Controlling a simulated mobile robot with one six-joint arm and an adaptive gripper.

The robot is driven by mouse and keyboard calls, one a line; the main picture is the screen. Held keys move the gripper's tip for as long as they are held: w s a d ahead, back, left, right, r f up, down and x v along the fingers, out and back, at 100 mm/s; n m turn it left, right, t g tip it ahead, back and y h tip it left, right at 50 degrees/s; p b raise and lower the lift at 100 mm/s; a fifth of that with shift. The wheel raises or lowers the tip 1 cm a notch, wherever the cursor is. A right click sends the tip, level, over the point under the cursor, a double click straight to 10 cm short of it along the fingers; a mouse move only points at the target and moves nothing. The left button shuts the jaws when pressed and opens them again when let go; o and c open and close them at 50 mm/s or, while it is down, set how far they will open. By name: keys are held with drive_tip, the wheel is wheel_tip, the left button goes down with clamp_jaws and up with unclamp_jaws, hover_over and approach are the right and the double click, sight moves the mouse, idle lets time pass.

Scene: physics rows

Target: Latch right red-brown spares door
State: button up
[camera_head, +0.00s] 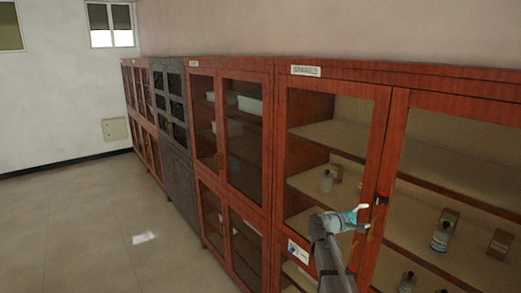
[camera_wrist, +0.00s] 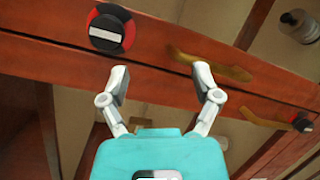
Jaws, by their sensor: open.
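The red-brown spares cabinet carries a label (camera_head: 305,71) and two glazed doors. The right door (camera_head: 398,130) looks about flush with the left door (camera_head: 282,130). A black-and-red latch knob (camera_head: 381,198) sits where their frames meet. In the wrist view a round latch knob (camera_wrist: 110,29) shows a white bar lying roughly along the frame. My gripper (camera_head: 361,216) is in front of the meeting frames, just below and left of the knob. In the wrist view its fingers (camera_wrist: 161,78) are apart and empty, with the knob beyond the left fingertip.
A brass-coloured handle (camera_wrist: 208,64) is beyond the right fingertip, and another handle (camera_wrist: 268,118) and a second knob (camera_wrist: 302,122) lie further right. Bottles (camera_head: 440,236) and boxes (camera_head: 499,244) stand on shelves behind the glass. Open floor (camera_head: 90,220) lies to the left.

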drive_tip(key=s+a+f+m+g+y+b, duration=0.2)
drive_tip(key=s+f+m+y+b, duration=0.25)
drive_tip(key=f, duration=0.75)
drive_tip(key=s+a+f+m+g+y+b, duration=0.1)
drive_tip(key=s+a+f+g+y+b, duration=0.15)
drive_tip(key=s+f+b, duration=0.7)
drive_tip(key=s+a+f+m+y+b, duration=0.1)
drive_tip(key=s+a+f+y+b, duration=0.2)
drive_tip(key=s+a+f+y, duration=0.2)
drive_tip(key=s+a+f+m+g+y+b, duration=0.1)
drive_tip(key=s+a+f+y+b, duration=0.3)
drive_tip(key=a+f, duration=0.5)
wheel_tip(320, 180, down, 4)
drive_tip(key=shift+s+f+m+y, duration=0.1)
drive_tip(key=shift+s+m+y, duration=0.4)
drive_tip(key=shift+s, duration=0.2)
